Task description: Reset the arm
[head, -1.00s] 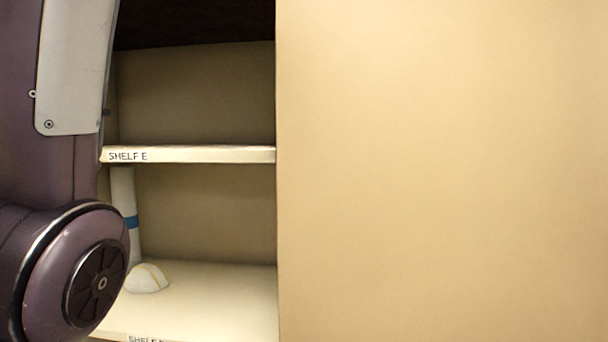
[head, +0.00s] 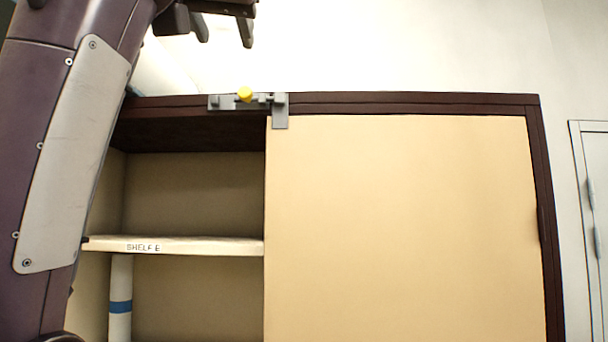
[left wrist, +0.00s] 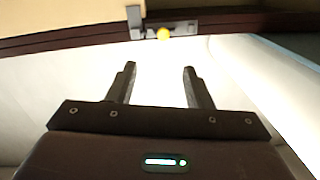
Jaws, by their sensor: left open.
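My left arm comes in along the left side of the head view. Its gripper (head: 222,38) is at the top edge of that view, partly cut off, above the cabinet (head: 400,104). In the left wrist view the two fingers of the left gripper (left wrist: 160,85) stand apart with nothing between them. A grey latch with a yellow knob (head: 245,94) sits on the cabinet's top rail, below the gripper. The latch also shows beyond the fingertips in the left wrist view (left wrist: 163,33). My right gripper is not in view.
A tan sliding panel (head: 400,220) covers the cabinet's right part. The left part is open, with a shelf marked SHELF E (head: 180,246) and a white post with a blue band (head: 120,305) below it. A pale door (head: 592,210) stands at the far right.

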